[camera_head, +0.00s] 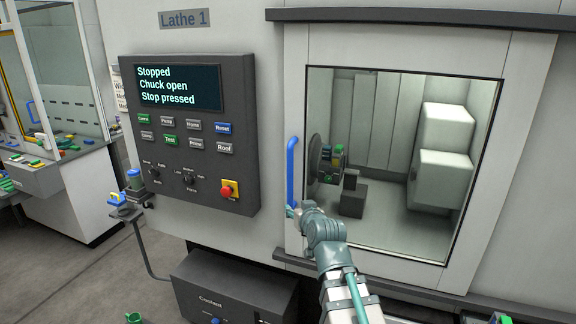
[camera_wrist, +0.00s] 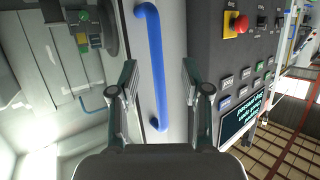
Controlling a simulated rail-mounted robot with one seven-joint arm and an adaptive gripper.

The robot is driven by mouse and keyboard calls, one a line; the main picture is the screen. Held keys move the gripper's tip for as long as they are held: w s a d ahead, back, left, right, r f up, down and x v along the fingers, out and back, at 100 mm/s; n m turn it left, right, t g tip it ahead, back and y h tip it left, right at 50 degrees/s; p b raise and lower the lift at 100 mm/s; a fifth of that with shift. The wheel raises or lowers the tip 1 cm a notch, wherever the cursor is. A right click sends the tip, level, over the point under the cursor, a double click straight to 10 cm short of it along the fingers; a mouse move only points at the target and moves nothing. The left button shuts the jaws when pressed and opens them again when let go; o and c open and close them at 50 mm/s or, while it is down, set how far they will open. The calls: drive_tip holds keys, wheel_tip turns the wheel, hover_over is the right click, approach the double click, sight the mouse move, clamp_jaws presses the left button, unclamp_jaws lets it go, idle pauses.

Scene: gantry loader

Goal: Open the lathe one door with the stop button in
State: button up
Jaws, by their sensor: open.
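The Lathe 1 door (camera_head: 400,52) is shut in the head view, with a large window. Its blue upright handle (camera_head: 292,170) is on the door's left side. My gripper (camera_head: 293,211) is at the handle's lower end. In the wrist view my gripper (camera_wrist: 158,75) is open, and the blue handle (camera_wrist: 155,60) runs between its two fingers; I cannot tell whether they touch it. The red stop button (camera_head: 226,191) sits on a yellow plate at the panel's lower right, and also shows in the wrist view (camera_wrist: 240,24). The screen (camera_head: 178,87) reads Stopped, Chuck open, Stop pressed.
The control panel (camera_head: 187,135) stands left of the door, with several buttons and knobs. Through the window a chuck (camera_head: 322,160) shows. A dark Coolant box (camera_head: 232,290) is below. Another machine (camera_head: 62,150) stands at far left, with open floor before it.

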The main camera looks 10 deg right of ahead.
sight(291, 164)
wheel_tip(291, 164, up, 10)
drive_tip(key=w+t, duration=0.2)
drive_tip(key=t, duration=0.2)
drive_tip(key=w+p, duration=0.3)
drive_tip(key=w, duration=0.5)
drive_tip(key=shift+w+f, duration=0.1)
drive_tip(key=shift+w, duration=0.1)
drive_tip(key=shift+w+a+f+p, duration=0.15)
drive_tip(key=shift+w+p, duration=0.2)
drive_tip(key=shift+w, duration=0.45)
clamp_jaws()
